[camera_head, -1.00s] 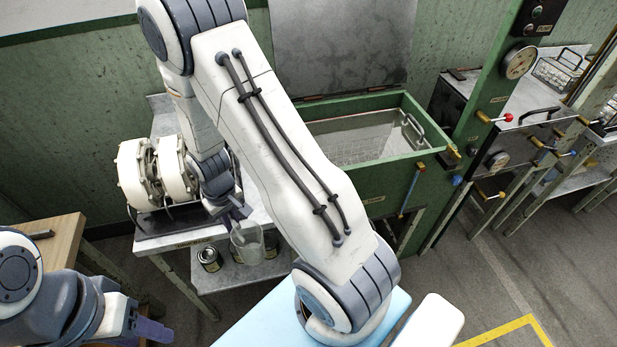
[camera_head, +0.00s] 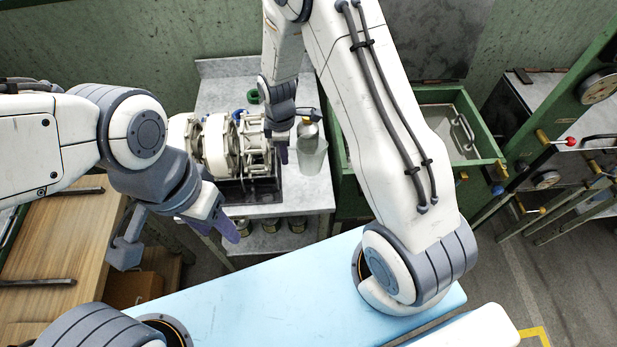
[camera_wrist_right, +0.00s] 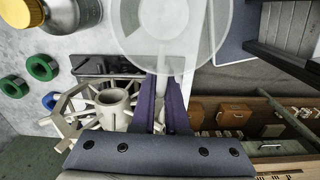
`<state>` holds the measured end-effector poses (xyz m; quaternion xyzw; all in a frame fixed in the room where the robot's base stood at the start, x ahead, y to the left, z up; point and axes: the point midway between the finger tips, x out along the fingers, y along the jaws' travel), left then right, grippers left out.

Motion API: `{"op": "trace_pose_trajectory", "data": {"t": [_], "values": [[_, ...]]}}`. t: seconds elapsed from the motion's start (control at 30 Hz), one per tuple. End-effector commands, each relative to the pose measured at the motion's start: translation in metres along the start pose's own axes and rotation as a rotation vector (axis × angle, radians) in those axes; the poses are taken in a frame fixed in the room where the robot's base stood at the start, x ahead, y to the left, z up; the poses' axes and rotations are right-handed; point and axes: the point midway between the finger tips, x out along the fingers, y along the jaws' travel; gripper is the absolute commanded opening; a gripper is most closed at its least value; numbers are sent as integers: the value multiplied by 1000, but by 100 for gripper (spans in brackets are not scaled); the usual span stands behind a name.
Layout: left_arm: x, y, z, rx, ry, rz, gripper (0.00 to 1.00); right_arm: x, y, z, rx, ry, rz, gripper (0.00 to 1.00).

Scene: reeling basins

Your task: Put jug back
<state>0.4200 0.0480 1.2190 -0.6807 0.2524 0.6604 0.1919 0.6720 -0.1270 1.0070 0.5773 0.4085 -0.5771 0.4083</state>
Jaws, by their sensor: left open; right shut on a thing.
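The translucent jug (camera_head: 313,158) is at the right part of the metal side table (camera_head: 222,88), beside the white reel machine. My right gripper (camera_head: 283,156) is at the jug's left side. In the right wrist view, my right gripper (camera_wrist_right: 166,90) is shut on the handle of the jug (camera_wrist_right: 172,22), whose round mouth faces the camera. I cannot tell whether the jug's base touches the table. My left gripper (camera_head: 218,231) is open and empty, in front of the side table's left part.
The white reel machine (camera_head: 215,145) stands left of the jug. A gold-capped bottle (camera_wrist_right: 70,22) and green rings (camera_wrist_right: 42,67) lie close by. A green-framed basin (camera_head: 480,135) is to the right. Cans (camera_head: 270,226) stand on the lower shelf. A wooden table (camera_head: 50,235) is at left.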

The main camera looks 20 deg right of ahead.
Motion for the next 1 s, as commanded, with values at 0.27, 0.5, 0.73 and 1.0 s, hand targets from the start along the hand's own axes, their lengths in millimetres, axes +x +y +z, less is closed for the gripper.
{"op": "trace_pose_trajectory", "data": {"t": [0.27,0.5,0.73,1.0], "values": [[-18,1,-1,2,-1,0,50,31,1,-3,-70,-2,-5,0],[-25,2,-1,4,-1,0,50,56,2,-3,-67,0,-1,0],[-37,3,-2,5,-1,0,50,85,1,-3,-67,-2,-4,0],[-39,3,-2,5,-1,0,50,98,2,-3,-66,0,0,0]]}}
